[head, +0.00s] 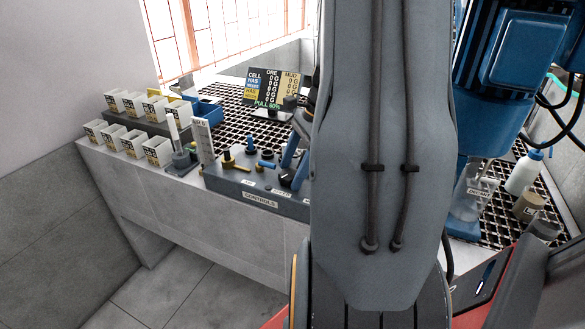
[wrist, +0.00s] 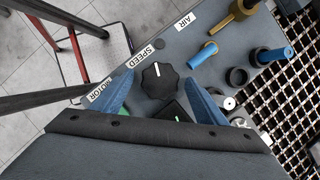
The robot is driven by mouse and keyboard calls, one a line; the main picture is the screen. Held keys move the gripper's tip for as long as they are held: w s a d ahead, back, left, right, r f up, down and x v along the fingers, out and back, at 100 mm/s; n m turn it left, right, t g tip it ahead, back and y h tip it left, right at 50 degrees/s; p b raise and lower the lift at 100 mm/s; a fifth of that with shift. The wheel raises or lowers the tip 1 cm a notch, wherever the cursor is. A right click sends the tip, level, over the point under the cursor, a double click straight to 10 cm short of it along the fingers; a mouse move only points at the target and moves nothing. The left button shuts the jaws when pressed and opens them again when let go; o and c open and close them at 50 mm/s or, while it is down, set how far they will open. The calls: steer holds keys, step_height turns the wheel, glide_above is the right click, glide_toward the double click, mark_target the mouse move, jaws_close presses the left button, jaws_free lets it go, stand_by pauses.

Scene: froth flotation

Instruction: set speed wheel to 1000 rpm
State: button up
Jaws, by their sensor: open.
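The speed wheel (wrist: 159,82) is a black scalloped knob with a white pointer line, beside the label SPEED (wrist: 141,55) on the grey control panel (wrist: 214,58). Its pointer aims toward the upper side in the wrist view; no rpm scale is legible. My gripper (wrist: 160,78) is open, with one blue finger on each side of the wheel. I cannot tell whether the fingers touch it. In the head view the blue fingers (head: 292,151) stand over the panel (head: 240,184), largely hidden behind my arm.
A black switch with a green mark (wrist: 176,113) sits close below the wheel, near the label MOTOR (wrist: 103,87). A blue-handled valve (wrist: 203,54) and a brass fitting (wrist: 240,12) stand near AIR. A display board (head: 272,87) and white boxes (head: 157,150) stand farther off.

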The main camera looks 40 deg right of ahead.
steer(key=c, duration=1)
steer(key=m+p, duration=0.1)
steer(key=m+t+p, duration=0.1)
steer(key=shift+s+a+r+m, duration=0.1)
steer(key=shift+s+r+m, duration=0.05)
steer(key=shift+m, duration=0.15)
steer(key=shift+c, duration=0.2)
steer(key=shift+m+h, duration=0.5)
steer(key=shift+m, duration=0.6)
steer(key=shift+t, duration=0.3)
steer(key=o, duration=1)
steer(key=shift+o, duration=0.2)
steer(key=v, duration=0.7)
steer(key=shift+r+b, duration=0.25)
steer(key=shift+b, duration=0.05)
